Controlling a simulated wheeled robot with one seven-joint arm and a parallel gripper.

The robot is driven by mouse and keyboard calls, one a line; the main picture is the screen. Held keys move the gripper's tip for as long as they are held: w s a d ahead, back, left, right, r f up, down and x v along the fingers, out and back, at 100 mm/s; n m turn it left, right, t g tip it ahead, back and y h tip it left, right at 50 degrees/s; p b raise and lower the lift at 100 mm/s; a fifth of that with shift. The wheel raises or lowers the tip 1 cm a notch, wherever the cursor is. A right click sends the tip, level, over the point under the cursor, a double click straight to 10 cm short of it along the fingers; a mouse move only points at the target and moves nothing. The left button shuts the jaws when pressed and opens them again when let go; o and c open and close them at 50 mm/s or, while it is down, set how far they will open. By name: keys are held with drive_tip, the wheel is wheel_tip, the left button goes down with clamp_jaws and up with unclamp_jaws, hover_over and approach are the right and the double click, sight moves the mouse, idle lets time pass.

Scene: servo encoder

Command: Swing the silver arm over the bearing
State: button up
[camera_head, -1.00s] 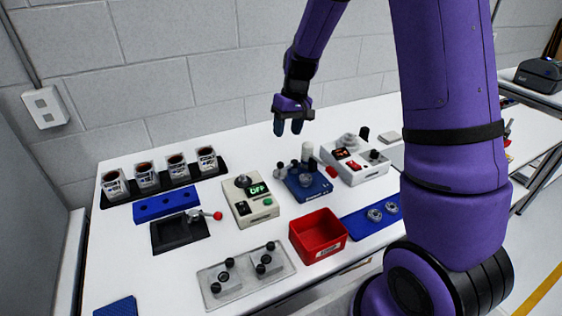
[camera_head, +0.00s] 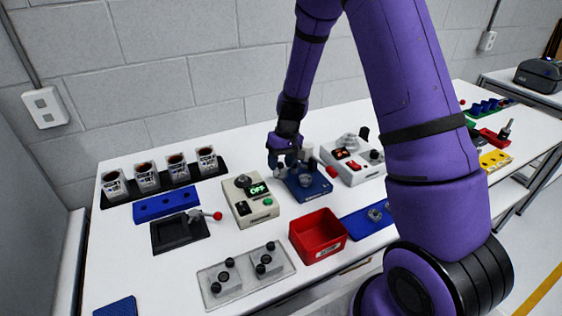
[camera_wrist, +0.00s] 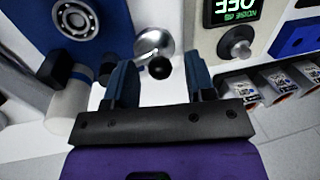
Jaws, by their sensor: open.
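My gripper (camera_head: 284,160) is low over the left back part of the blue fixture (camera_head: 316,188) on the table. In the wrist view my gripper (camera_wrist: 161,72) is open, with its blue fingers apart. A silver arm (camera_wrist: 152,40) with a black ball knob (camera_wrist: 160,67) shows there, the knob lying in the gap between the fingers as seen from the wrist. Contact cannot be told. The bearing (camera_wrist: 76,19) sits on the blue fixture plate, left of the silver arm and not under it. In the head view my gripper partly hides the silver arm.
A grey cylinder (camera_wrist: 70,108) stands close left of my fingers in the wrist view. A beige box with an OFF display (camera_head: 248,202) stands left of the fixture, a white switch box (camera_head: 352,165) right, and a red bin (camera_head: 318,236) in front.

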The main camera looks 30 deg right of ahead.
drive_tip(key=shift+c, duration=0.2)
clamp_jaws()
drive_tip(key=shift+s, duration=0.1)
drive_tip(key=n, duration=0.1)
drive_tip(key=s+d+n, duration=0.1)
drive_tip(key=n, duration=0.1)
drive_tip(key=shift+s+n+g, duration=0.3)
drive_tip(key=n, duration=0.1)
drive_tip(key=s+d+n, duration=0.1)
drive_tip(key=n, duration=0.1)
drive_tip(key=d+n, duration=0.1)
drive_tip(key=shift+s+n+g+h, duration=0.25)
drive_tip(key=shift+n+g+h, duration=0.05)
drive_tip(key=shift+g, duration=0.1)
drive_tip(key=d+n, duration=0.1)
drive_tip(key=n, duration=0.2)
drive_tip(key=shift+s+d+h, duration=0.3)
drive_tip(key=shift+d, duration=0.05)
drive_tip(key=shift+d+n+g+h, duration=0.15)
drive_tip(key=shift+d+n, duration=0.3)
drive_tip(key=shift+n, duration=0.5)
drive_tip(key=shift+d+n+g+h, duration=0.15)
drive_tip(key=shift+d+n, duration=0.25)
drive_tip(key=shift+n, duration=0.55)
